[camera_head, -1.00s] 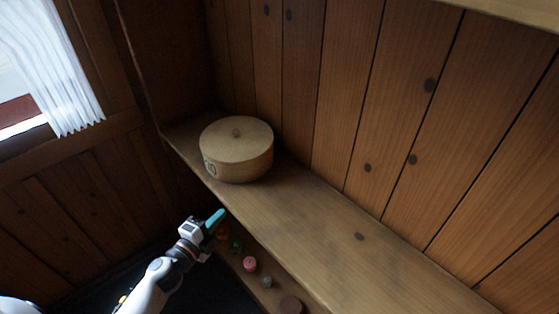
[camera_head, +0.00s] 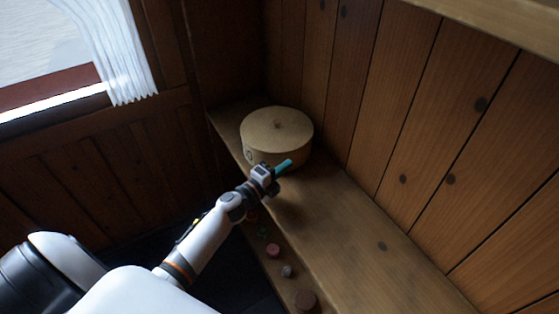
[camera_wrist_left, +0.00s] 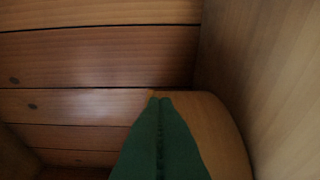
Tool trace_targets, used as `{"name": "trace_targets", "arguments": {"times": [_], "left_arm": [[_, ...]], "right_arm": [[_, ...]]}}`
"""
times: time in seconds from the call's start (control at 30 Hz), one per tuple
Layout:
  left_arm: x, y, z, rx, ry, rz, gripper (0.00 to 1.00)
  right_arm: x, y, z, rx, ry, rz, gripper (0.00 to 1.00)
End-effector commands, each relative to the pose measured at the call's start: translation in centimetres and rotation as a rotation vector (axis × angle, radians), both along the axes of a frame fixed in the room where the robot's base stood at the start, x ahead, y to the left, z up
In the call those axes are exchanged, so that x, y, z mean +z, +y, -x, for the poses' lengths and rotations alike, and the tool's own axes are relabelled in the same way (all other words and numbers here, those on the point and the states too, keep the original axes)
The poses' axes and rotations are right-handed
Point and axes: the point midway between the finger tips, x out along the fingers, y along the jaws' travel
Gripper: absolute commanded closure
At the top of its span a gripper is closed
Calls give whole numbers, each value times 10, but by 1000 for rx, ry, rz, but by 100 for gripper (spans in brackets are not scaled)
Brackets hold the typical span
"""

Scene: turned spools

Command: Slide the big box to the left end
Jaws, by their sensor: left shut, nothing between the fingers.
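My left gripper (camera_head: 288,163), with teal fingers, is shut and empty at the box's front right side, above the shelf. The fingers overlap the lower right of the box in the head view, and I cannot tell if they touch it. In the left wrist view the shut green fingers (camera_wrist_left: 160,100) point at the plank wall, with a curved wooden side, likely the box (camera_wrist_left: 220,122), behind them. My right gripper is out of view.
A plank wall (camera_head: 420,130) runs behind the shelf. The shelf is bare to the right of the box, with a short gap at its left end. Several small turned pieces, one a pink one (camera_head: 272,250), sit on a lower ledge. A curtained window is at upper left.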

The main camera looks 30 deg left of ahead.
Motion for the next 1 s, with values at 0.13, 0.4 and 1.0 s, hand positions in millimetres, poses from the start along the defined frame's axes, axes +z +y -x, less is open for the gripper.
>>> {"name": "trace_targets", "arguments": {"times": [0.13, 0.4, 1.0], "left_arm": [[0, 14, -8, -1, 0, 1, 100], [0, 20, -10, -2, 0, 1, 100], [-7, 103, -54, -1, -4, -6, 100]], "right_arm": [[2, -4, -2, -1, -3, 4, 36], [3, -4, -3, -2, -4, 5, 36], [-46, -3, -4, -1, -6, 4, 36]]}}
